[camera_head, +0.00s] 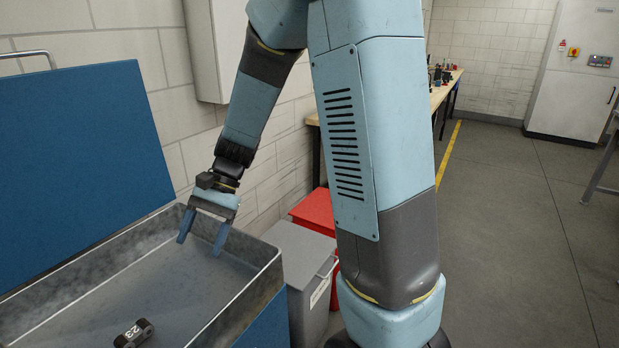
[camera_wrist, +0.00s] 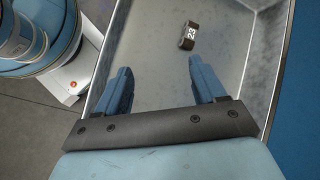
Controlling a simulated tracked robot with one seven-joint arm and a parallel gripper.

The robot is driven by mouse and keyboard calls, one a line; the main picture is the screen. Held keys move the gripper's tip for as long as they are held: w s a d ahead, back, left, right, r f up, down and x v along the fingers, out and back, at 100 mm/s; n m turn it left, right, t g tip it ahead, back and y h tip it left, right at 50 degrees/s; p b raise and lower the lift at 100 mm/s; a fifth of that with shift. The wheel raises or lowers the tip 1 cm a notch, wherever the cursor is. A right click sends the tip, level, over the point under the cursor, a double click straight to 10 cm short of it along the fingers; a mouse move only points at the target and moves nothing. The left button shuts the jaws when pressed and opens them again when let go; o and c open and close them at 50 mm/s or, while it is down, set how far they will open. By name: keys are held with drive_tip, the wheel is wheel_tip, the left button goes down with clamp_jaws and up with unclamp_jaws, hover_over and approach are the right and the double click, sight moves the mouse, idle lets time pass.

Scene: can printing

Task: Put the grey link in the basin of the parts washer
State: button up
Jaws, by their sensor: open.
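The grey link (camera_head: 134,333) is a small dark grey piece with a white "23" on it. It lies on the floor of the basin (camera_head: 262,262) of the parts washer, near the bottom of the head view. It also shows in the wrist view (camera_wrist: 188,36), beyond the fingertips. My gripper (camera_head: 202,247) is over the far right end of the basin, with its blue fingers apart and nothing between them. In the wrist view its fingers (camera_wrist: 160,66) are also spread and empty, clear of the link. The washer's blue lid (camera_head: 75,165) stands raised at the left.
A grey bin (camera_head: 298,245) and a red bin (camera_head: 315,209) stand against the wall beside the washer. A workbench (camera_head: 445,88) with small items is at the back. Open floor (camera_head: 510,230) lies to the right. The basin's metal walls rise around the link.

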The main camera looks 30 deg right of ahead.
drive_tip(key=s+d+r+n+t+h, duration=0.2)
drive_tip(key=s+d+r+t+h, duration=0.1)
drive_tip(key=s+d+r, duration=0.4)
drive_tip(key=s+d+r+n+t+h, duration=0.3)
drive_tip(key=s+d+r+t, duration=0.3)
drive_tip(key=d+r, duration=0.3)
drive_tip(key=shift+s+d+t+h, duration=0.3)
drive_tip(key=shift+s+d+h, duration=0.15)
drive_tip(key=shift+d, duration=0.7)
drive_tip(key=shift+w, duration=0.1)
drive_tip(key=shift+c, duration=0.5)
